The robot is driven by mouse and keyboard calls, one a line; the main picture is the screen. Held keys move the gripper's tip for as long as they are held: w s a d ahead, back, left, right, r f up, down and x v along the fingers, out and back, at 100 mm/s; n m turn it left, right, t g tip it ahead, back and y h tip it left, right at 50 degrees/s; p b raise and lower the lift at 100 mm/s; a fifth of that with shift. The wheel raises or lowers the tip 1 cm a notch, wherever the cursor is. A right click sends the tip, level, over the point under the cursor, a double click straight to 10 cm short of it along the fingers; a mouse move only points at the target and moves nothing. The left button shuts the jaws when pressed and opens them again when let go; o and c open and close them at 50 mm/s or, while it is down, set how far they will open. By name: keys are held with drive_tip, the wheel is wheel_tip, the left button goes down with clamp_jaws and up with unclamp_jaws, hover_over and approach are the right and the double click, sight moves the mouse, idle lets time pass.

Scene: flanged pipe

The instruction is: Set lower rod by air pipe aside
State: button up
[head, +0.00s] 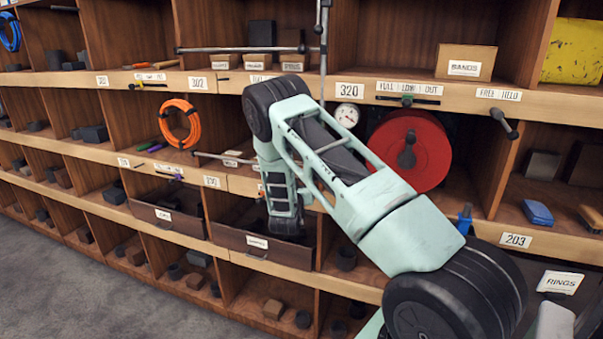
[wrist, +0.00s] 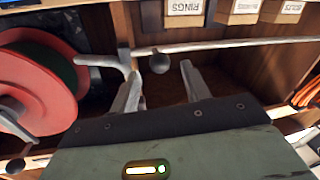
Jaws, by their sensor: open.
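A thin pale rod (head: 222,157) runs level across the middle shelf in the head view, and its right part goes behind my arm. In the wrist view, which looks upside down, a long pale rod (wrist: 235,45) crosses the top, with a dark round knob (wrist: 160,63) beside it. A bent grey pipe piece (wrist: 100,62) shows at its left. My gripper (wrist: 162,72) is open, with its fingertips on either side of the knob and close to the rod. I cannot tell whether they touch. My gripper is hidden behind my arm in the head view.
Another rod (head: 245,49) crosses the upper shelf beside a vertical pipe (head: 324,45). A red reel (head: 420,140) stands right of my arm and shows in the wrist view. Labelled boxes (wrist: 185,12) sit behind the rod. An orange coil (head: 180,124) hangs at left. Open drawers (head: 265,245) stick out below.

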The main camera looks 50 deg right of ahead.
sight(301, 180)
drive_tip(key=shift+p+x, duration=0.65)
drive_tip(key=shift+x, duration=1.75)
